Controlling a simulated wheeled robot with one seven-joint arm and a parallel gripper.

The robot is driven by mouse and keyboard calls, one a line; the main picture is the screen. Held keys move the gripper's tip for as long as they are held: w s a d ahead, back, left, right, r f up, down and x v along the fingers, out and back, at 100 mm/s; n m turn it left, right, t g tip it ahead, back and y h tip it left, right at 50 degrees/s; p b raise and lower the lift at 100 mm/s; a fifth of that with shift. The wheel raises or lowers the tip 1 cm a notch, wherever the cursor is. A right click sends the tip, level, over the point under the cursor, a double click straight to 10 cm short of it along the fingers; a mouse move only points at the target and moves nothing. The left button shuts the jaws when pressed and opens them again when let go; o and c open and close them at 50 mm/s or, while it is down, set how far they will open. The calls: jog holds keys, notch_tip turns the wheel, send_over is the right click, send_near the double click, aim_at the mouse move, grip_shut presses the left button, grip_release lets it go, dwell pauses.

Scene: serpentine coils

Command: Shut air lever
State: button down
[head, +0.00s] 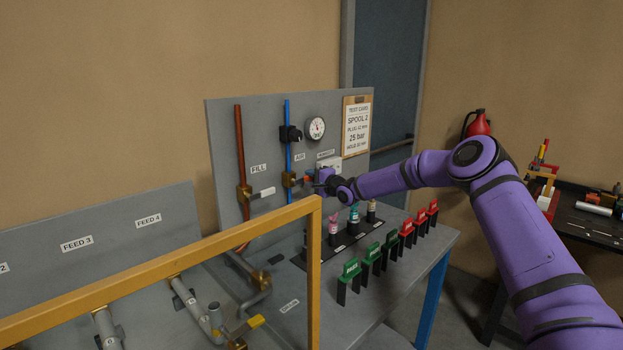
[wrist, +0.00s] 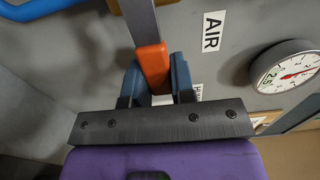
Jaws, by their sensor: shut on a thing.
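The air lever is a flat metal bar with an orange grip (wrist: 153,66). It comes from a brass valve (head: 289,180) on the blue pipe (head: 288,145), below the AIR label (head: 299,157). In the head view the lever sticks out to the right, about square to the pipe. My gripper (wrist: 156,82) is shut on the orange grip, with one blue-grey finger on each side. In the head view my gripper (head: 322,181) is in front of the panel and partly hides the lever's end.
The FILL lever (head: 265,192) is left on the red pipe. A pressure gauge (head: 316,128) is above right; it also shows in the wrist view (wrist: 287,68). Colored bottles (head: 354,215) and green and red tags (head: 390,241) stand below. A yellow frame (head: 315,270) rises in front.

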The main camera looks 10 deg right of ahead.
jog(key=shift+f, duration=0.1)
jog(key=c, duration=1)
grip_release()
jog(key=shift+o, duration=0.2)
jog(key=v, duration=1.1)
